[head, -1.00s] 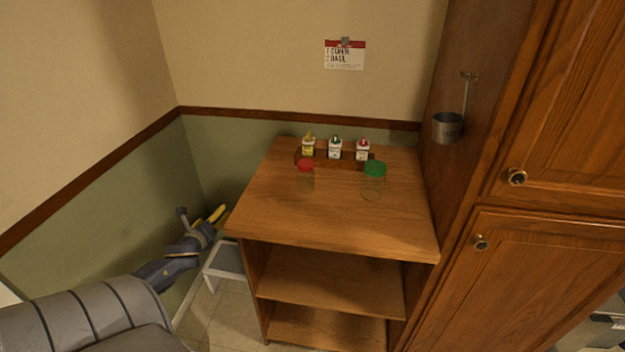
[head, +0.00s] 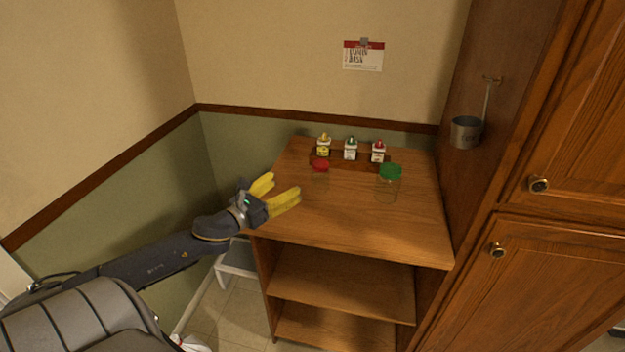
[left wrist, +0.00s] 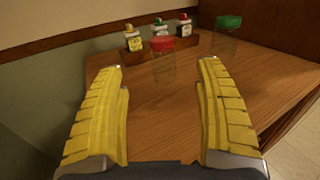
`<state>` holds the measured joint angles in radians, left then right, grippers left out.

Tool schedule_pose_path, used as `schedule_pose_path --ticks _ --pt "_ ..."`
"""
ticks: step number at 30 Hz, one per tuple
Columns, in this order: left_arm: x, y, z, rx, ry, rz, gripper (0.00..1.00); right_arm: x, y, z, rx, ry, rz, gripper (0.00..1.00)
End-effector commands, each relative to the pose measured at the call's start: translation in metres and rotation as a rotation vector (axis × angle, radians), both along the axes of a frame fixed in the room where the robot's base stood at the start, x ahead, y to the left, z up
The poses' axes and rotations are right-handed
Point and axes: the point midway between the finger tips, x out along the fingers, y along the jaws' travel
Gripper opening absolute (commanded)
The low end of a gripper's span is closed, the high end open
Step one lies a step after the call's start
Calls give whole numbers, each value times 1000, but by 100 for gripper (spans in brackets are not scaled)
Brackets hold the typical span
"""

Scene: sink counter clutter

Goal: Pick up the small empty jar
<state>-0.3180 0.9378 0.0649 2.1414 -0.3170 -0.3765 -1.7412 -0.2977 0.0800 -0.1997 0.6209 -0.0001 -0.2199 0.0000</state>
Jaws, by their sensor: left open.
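A small clear jar with a red lid (head: 320,166) stands on the wooden shelf top, toward its back left. It looks empty. A larger clear jar with a green lid (head: 390,172) stands to its right. In the left wrist view the red-lidded jar (left wrist: 162,62) is ahead, between the two yellow fingers, and the green-lidded jar (left wrist: 227,30) is farther right. My left gripper (head: 284,190) is open and empty at the left edge of the shelf top, short of the red-lidded jar and apart from it. My right gripper is not in view.
Several small bottles (head: 350,149) stand in a row on a dark wooden holder behind the jars. A tall wooden cabinet (head: 560,120) closes off the right side, with a metal cup (head: 466,131) hanging on it. The front of the wooden top (head: 350,230) is clear.

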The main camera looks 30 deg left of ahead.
Motion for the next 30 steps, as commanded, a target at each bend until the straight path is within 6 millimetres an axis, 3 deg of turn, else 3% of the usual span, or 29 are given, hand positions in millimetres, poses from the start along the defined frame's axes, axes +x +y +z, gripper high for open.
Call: schedule_pose_path --ticks 30 --pt "105 -12 1 0 -3 -3 71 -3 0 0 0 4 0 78"
